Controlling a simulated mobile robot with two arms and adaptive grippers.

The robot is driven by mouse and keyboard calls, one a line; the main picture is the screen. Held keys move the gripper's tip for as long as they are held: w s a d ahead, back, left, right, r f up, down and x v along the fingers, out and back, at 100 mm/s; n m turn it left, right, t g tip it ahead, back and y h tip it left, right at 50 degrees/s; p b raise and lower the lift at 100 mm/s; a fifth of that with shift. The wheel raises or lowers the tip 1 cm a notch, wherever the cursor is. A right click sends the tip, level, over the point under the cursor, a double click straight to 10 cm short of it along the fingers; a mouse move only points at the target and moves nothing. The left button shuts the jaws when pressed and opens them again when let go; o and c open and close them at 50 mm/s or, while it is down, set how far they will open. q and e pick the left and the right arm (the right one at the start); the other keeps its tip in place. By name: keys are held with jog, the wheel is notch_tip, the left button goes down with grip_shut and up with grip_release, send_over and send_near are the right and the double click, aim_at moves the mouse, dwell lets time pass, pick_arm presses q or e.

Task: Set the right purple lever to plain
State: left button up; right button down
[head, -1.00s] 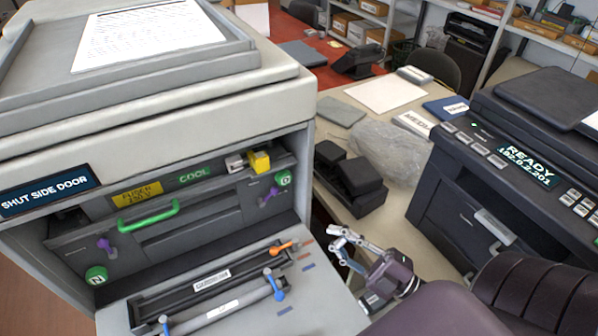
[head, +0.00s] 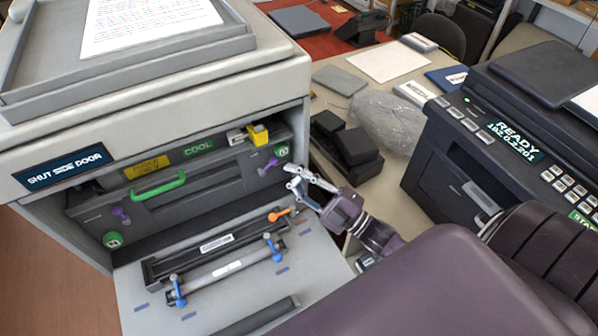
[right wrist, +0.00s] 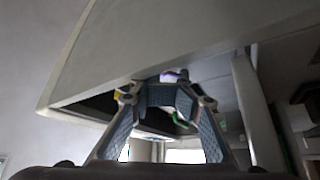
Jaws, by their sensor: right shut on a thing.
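The right purple lever (head: 268,166) sits on the dark unit inside the open printer bay, beside a round green knob (head: 281,151). The lever's markings are too small to read. My right gripper (head: 289,179) is at the right side of the bay, just right of the lever in the head view. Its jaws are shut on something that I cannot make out. In the right wrist view, its patterned fingers (right wrist: 168,100) point into the bay, with a bit of purple (right wrist: 170,75) at their tips. The left purple lever (head: 121,214) is at the unit's other end. My left gripper is not in view.
A green handle (head: 158,187) and a yellow latch (head: 258,134) are on the unit. The lowered door (head: 320,262) carries a dark bar with blue levers and an orange lever (head: 279,215). Black blocks (head: 350,150) and a second printer (head: 470,170) stand to the right.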

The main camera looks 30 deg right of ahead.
jog(key=shift+w+a+r, duration=0.1)
jog(key=shift+w+r, duration=0.15)
jog(key=shift+r, duration=0.35)
jog(key=shift+w+r+n+g+y+p, duration=0.1)
jog(key=shift+r+n+g+y+p, duration=0.2)
jog(key=shift+r+n+p, duration=0.35)
jog(key=shift+w+a+f+n+p, duration=0.3)
jog(key=shift+a+f+n, duration=0.05)
jog(key=shift+a, duration=0.05)
jog(key=shift+a+f, duration=0.1)
jog(key=shift+f, duration=0.25)
